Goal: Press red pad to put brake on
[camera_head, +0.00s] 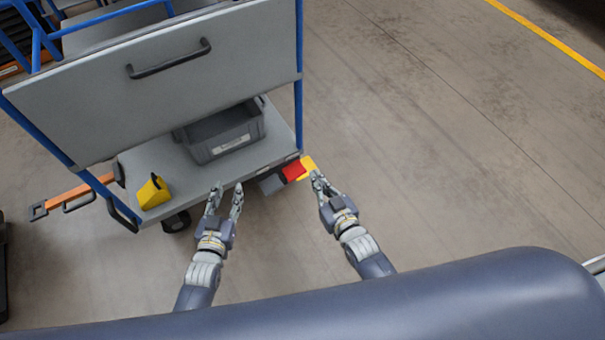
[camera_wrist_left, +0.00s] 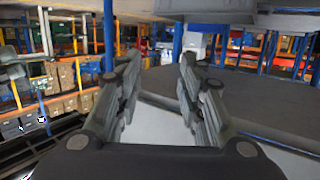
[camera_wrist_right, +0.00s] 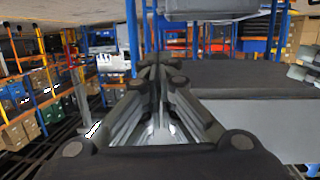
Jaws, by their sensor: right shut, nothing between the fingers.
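The red pad (camera_head: 293,171) is at the near right corner of the cart's lower deck. A yellow piece (camera_head: 308,164) is just to its right, and a grey piece (camera_head: 271,183) is to its left. My right gripper (camera_head: 316,174) is shut and empty, a little right of the red pad in the head view; I cannot tell its height above the pad. Its closed fingers also show in the right wrist view (camera_wrist_right: 158,62). My left gripper (camera_head: 227,187) is open and empty by the deck's front edge. Its spread fingers show in the left wrist view (camera_wrist_left: 159,58). Neither wrist view clearly shows the red pad.
The cart has blue posts and a grey upper panel (camera_head: 170,85) with a dark handle (camera_head: 168,60). A grey bin (camera_head: 222,133) and a yellow wedge (camera_head: 153,192) are on its lower deck (camera_head: 175,165). An orange bar (camera_head: 70,196) sticks out left. Floor at right is clear.

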